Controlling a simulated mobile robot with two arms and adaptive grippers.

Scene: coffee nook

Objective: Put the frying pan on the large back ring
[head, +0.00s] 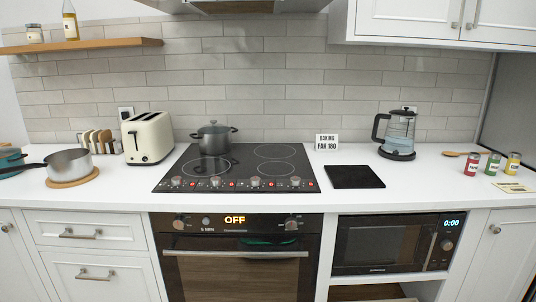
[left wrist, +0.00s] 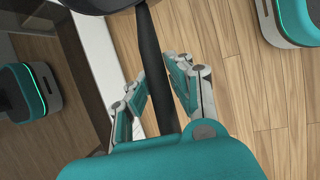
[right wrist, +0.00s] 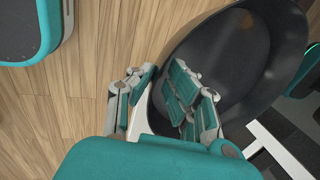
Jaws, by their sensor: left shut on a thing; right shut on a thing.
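The dark frying pan (right wrist: 250,60) fills the upper right of the right wrist view. My right gripper (right wrist: 160,88) is shut on its rim, a finger inside the pan. In the left wrist view my left gripper (left wrist: 158,85) is shut on the long black handle (left wrist: 152,45). The pan is over the wooden floor, in front of the counter, and outside the head view. The black cooktop (head: 170,184) shows a bare back right ring (head: 275,151); a dark pot (head: 213,140) stands at back left, hiding any ring under it. Neither gripper shows in the head view.
A cream toaster (head: 148,138) stands left of the cooktop, and a saucepan (head: 68,163) on a round wooden trivet is farther left. A black mat (head: 354,176) and a glass kettle (head: 398,137) are at right. The front rings are bare.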

